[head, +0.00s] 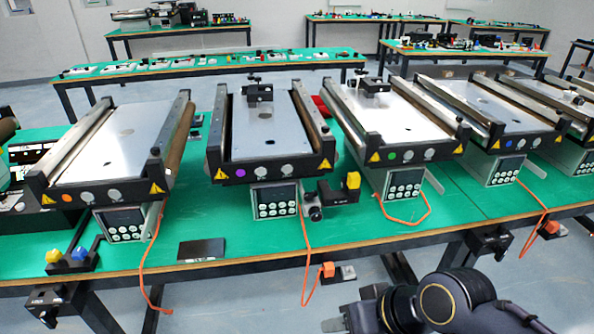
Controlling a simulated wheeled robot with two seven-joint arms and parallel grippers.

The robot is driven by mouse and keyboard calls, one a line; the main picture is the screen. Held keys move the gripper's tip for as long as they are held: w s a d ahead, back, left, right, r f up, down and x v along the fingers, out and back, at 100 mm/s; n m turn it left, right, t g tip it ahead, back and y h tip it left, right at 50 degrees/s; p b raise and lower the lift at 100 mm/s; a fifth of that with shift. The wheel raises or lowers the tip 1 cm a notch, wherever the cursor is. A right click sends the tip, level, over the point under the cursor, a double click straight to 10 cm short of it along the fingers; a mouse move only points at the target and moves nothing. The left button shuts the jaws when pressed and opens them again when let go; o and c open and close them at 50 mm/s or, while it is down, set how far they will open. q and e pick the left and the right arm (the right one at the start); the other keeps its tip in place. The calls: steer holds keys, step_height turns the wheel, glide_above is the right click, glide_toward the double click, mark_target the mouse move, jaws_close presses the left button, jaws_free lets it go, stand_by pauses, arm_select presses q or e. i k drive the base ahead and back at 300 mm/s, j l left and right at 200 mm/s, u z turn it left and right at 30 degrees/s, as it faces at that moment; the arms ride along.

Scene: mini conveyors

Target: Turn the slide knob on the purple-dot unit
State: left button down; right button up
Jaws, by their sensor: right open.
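The purple-dot unit is a mini conveyor (262,135) at centre left, with a purple dot (240,173) on its black front plate. A black slide block (258,93) with a small upright knob (254,79) sits at the far end of its grey bed. A control box (275,200) with a display and buttons is below the front plate. A round silver-faced part (314,213) is beside that box; I cannot tell which part is the slide knob. My right gripper (336,322) is low at the bottom edge, open, in front of the bench and away from the unit. My left gripper is out of view.
An orange-dot conveyor (110,150) stands left, and green-dot (390,115) and blue-dot (490,112) conveyors stand right. A yellow-button block (345,188) is beside the purple-dot unit. Orange cables hang over the front edge. A black plate (201,249) lies on the green bench top.

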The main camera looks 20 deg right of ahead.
mark_target(314, 213)
steer(key=i+l+z, duration=0.1)
steer(key=z, duration=0.25)
steer(key=i+z, duration=0.45)
steer(key=z, duration=0.25)
